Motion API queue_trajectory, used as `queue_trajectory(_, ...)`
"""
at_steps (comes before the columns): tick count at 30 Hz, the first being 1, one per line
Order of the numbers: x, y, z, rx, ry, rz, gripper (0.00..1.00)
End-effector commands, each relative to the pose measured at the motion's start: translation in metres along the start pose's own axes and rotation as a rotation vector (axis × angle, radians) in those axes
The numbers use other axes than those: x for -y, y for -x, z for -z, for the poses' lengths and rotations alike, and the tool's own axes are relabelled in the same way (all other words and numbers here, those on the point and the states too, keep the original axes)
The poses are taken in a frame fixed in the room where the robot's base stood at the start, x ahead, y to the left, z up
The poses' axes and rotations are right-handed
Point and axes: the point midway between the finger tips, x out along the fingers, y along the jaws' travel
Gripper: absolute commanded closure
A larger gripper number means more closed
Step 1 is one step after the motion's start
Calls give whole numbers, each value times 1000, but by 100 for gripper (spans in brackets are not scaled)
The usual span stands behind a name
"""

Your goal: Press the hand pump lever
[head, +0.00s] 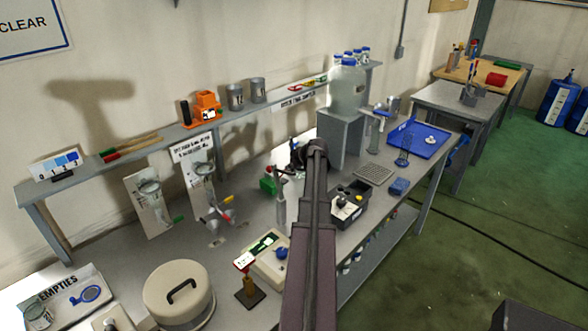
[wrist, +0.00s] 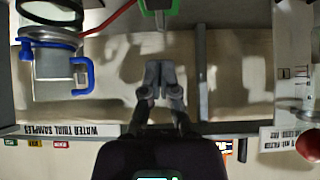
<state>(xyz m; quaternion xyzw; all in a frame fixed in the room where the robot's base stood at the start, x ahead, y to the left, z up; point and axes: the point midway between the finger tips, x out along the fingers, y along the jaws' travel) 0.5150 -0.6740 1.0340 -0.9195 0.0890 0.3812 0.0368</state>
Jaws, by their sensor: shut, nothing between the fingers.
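I cannot single out the hand pump for certain. A green fitting (head: 268,186) with a red knob (head: 269,170) above it stands beside a grey upright post (head: 281,205) on the bench, left of my arm. In the wrist view a green part (wrist: 160,6) with a grey tip shows at the top edge, and a red ball (wrist: 309,146) at the right edge. My gripper (head: 296,155) is raised over the bench, partly behind my arm link. In the wrist view my gripper (wrist: 161,72) has its fingers together and empty, apart from the green part in the picture.
A wall shelf (head: 235,108) runs behind the bench. A large clear jug (head: 347,88) stands on a grey block (head: 340,140) to the right. A black box (head: 348,205) and a blue tray (head: 418,140) also lie right. A round lidded pot (head: 180,292) stands front left.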

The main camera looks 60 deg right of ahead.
Motion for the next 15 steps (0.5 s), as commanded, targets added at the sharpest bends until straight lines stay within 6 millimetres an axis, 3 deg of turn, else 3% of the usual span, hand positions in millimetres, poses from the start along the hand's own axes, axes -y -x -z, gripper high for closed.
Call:
queue_trajectory(10, -1, -42, -2, 0, 0, 0, 100)
queue_trajectory(15, 0, -49, -13, 0, -1, 0, 100)
